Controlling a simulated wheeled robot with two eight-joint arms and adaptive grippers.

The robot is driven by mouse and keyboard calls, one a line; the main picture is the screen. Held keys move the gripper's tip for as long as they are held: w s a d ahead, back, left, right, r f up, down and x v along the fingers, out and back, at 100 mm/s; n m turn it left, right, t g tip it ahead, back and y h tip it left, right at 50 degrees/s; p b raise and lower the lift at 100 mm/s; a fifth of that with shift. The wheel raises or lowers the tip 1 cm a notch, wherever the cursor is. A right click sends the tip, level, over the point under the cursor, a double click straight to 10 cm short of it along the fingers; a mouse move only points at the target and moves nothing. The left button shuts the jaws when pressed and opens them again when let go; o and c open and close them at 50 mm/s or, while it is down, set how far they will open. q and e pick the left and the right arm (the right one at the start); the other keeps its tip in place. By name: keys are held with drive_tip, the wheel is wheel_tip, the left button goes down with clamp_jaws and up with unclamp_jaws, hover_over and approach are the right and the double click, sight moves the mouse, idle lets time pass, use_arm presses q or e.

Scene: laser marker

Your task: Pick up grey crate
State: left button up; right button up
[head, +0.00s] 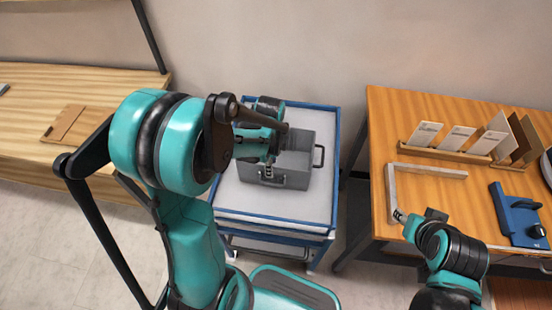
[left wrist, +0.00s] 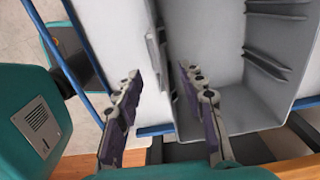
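The grey crate (head: 296,179) is open-topped and empty where I can see inside; it stands on the white top of the blue-framed cart (head: 232,198). It has dark handles on its front and right sides. My left gripper (head: 268,170) is above the crate's front wall, partly covering the crate in the head view. In the left wrist view the gripper (left wrist: 158,73) is open, with its fingers apart on either side of the line of the crate wall (left wrist: 172,38) and handle. Contact is not clear. My right gripper (head: 399,215) is over the right table, away from the crate; its fingers are too small to read.
The right wooden table (head: 390,125) carries an L-shaped frame (head: 430,171), a rack of cards (head: 455,152) and a blue device (head: 518,214). A wooden bench (head: 30,130) stands at left with a wooden board (head: 64,123). A wall is behind the cart.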

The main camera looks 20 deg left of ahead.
use_arm(q)
drive_tip(key=f+b, duration=0.1)
drive_tip(key=f, duration=0.2)
drive_tip(key=f+b, duration=0.2)
drive_tip(key=f, duration=0.1)
drive_tip(key=shift+d+f, duration=0.2)
drive_tip(key=shift+f, duration=0.2)
drive_tip(key=shift+s, duration=0.1)
drive_tip(key=shift+r, duration=0.1)
drive_tip(key=shift+c, duration=0.3)
clamp_jaws()
